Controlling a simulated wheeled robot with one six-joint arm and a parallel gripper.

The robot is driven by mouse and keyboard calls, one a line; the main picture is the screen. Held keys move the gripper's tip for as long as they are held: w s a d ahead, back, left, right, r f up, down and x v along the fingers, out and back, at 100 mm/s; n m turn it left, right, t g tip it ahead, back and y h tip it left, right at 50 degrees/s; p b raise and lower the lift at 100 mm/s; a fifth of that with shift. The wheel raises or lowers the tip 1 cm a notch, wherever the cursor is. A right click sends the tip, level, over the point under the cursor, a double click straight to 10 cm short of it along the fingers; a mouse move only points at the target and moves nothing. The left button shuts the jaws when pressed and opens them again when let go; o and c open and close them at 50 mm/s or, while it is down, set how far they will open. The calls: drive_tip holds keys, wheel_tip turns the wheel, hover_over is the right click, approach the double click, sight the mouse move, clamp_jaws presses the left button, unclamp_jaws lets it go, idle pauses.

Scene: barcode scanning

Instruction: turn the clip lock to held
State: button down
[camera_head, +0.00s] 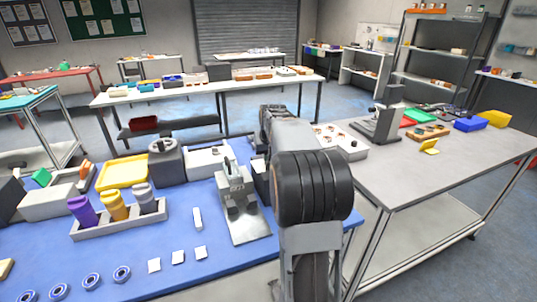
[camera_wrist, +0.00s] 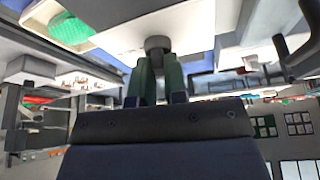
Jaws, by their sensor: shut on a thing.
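In the wrist view my gripper (camera_wrist: 158,62) has its two dark green fingers closed on a small round grey knob (camera_wrist: 157,43). The knob sits against a pale panel (camera_wrist: 190,14). I take this knob to be the clip lock, but no marking shows which way it is turned. In the head view my own arm stands in the middle, and the fingers and the knob are hidden behind it.
The blue bench mat (camera_head: 180,215) holds a grey device on a metal plate (camera_head: 245,226), a bottle rack (camera_head: 120,224), a yellow tray (camera_head: 122,172) and several bearings. A grey table (camera_head: 440,160) stands at right, with a blue bin (camera_head: 470,124). A green rounded thing (camera_wrist: 90,38) shows in the wrist view.

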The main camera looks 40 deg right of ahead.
drive_tip(key=m+g+h, duration=0.1)
drive_tip(key=m, duration=0.2)
drive_tip(key=shift+a+f+m+p, duration=0.1)
drive_tip(key=shift+m+p, duration=0.2)
drive_tip(key=shift+m, duration=0.1)
drive_tip(key=m+g+h, duration=0.1)
drive_tip(key=m, duration=0.3)
drive_tip(key=shift+w+m, duration=0.1)
drive_tip(key=shift+m, duration=0.2)
drive_tip(key=m+g+p, duration=0.1)
drive_tip(key=m+g, duration=0.1)
drive_tip(key=m, duration=0.3)
drive_tip(key=shift+w+f+m+g+p, duration=0.1)
drive_tip(key=shift+m+g+p, duration=0.4)
drive_tip(key=shift+m, duration=0.9)
drive_tip(key=c, duration=1.3)
unclamp_jaws()
drive_tip(key=shift+o, duration=0.7)
